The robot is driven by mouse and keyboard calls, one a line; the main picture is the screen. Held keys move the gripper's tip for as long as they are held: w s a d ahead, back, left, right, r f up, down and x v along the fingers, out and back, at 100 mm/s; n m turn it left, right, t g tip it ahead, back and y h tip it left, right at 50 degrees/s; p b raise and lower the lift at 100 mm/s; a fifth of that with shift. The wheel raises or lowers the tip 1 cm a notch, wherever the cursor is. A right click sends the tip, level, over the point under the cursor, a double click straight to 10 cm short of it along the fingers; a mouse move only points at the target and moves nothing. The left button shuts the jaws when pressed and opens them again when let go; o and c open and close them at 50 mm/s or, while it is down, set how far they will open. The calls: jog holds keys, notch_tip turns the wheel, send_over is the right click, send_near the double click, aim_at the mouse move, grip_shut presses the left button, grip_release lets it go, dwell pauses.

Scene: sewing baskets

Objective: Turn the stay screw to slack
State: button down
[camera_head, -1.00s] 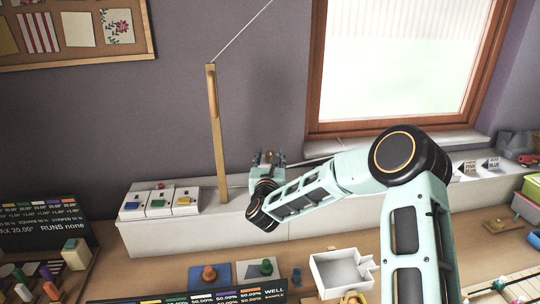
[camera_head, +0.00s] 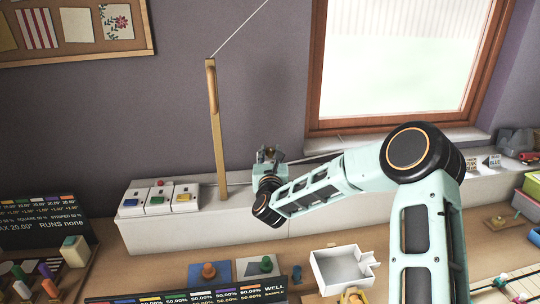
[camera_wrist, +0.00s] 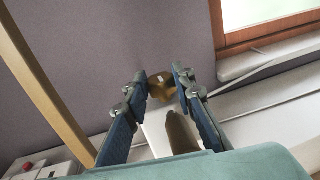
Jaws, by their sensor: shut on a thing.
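The stay screw shows as a small brass knob (camera_wrist: 162,85) in the wrist view, with a pale mark on its face. It sits between the fingertips of my gripper (camera_wrist: 160,84), one finger on each side. My gripper (camera_head: 269,154) is shut on it, just above the white ledge, right of the wooden post, in the head view. The fingers hide much of the knob in the head view. A dark brownish rounded shape (camera_wrist: 182,132) lies below the knob between the fingers; I cannot tell what it is.
The wooden post (camera_head: 218,140) stands on the white ledge (camera_head: 330,190), with a thin line rising from its top. Boxes with coloured buttons (camera_head: 160,198) stand left of it. The window frame (camera_head: 400,122) is behind my arm. A white open tray (camera_head: 343,268) lies in front.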

jog(key=n+y+b, duration=0.2)
jog(key=y+b, duration=0.1)
jog(key=d+n+y+b, duration=0.1)
jog(key=shift+w+f+g+y, duration=0.1)
jog(key=shift+f+g+y, duration=0.2)
jog(key=shift+g, duration=0.1)
jog(key=shift+w+d+r+n+g+y+b, duration=0.1)
jog(key=shift+n+g+y+b, duration=0.5)
jog(key=shift+n+y+b, duration=0.5)
jog(key=shift+w+r+n+g+y+b, duration=0.1)
jog(key=shift+n+g+y+b, duration=0.6)
jog(key=shift+y, duration=0.8)
jog(key=shift+d+n+g+y+b, duration=0.1)
jog(key=shift+n+g+y+b, duration=0.45)
jog(key=shift+n+g+y, duration=0.75)
jog(key=shift+w+d+r+n+g+y+p, duration=0.15)
jog(key=shift+n+g+y+p, duration=0.4)
jog(key=shift+n+g+y, duration=0.3)
jog(key=shift+w+a+r+n+g+y+p, duration=0.15)
jog(key=shift+n+g+y+p, duration=0.45)
jog(key=shift+g, duration=0.45)
jog(key=shift+d+n+g+y+p, duration=0.1)
jog(key=shift+n+g+y+p, duration=0.25)
jog(key=shift+n+g+p, duration=0.3)
jog(key=shift+f+n+g+y+p, duration=0.2)
jog(key=shift+n+g+y+p, duration=0.3)
jog(key=shift+n+g+p, duration=0.7)
jog(key=shift+m+g, duration=0.25)
jog(key=shift+m, duration=0.15)
